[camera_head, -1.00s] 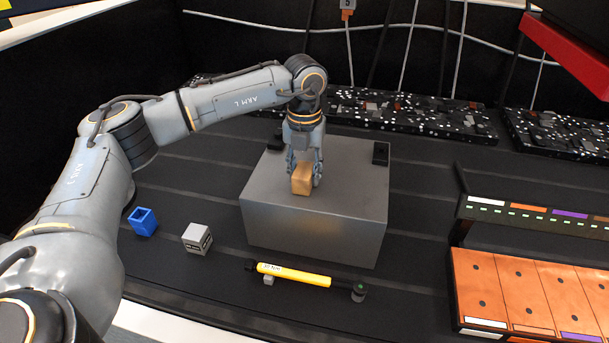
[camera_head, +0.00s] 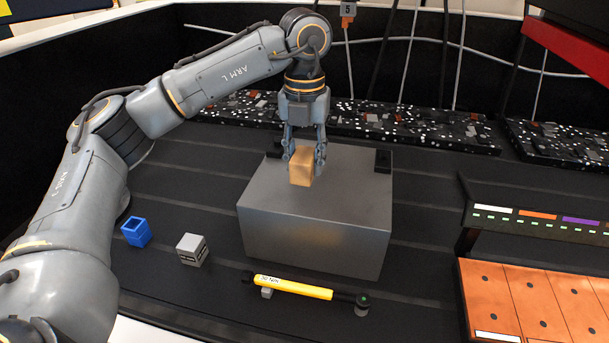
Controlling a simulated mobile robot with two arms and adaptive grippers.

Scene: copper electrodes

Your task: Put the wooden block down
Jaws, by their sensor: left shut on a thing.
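The wooden block (camera_head: 301,167) is a small tan block in the head view, over the grey metal box (camera_head: 315,237). My left gripper (camera_head: 304,160) points down and is shut on the block, with a finger on each side of it. The block appears to be over the top face of the box, towards its back half. I cannot tell for certain whether its underside touches the box. My right gripper is not in view.
A blue hollow cube (camera_head: 136,232) and a grey cube (camera_head: 192,249) lie on the dark table to the left. A yellow tool (camera_head: 294,288) lies in front of the box. Speckled black strips (camera_head: 400,124) line the back.

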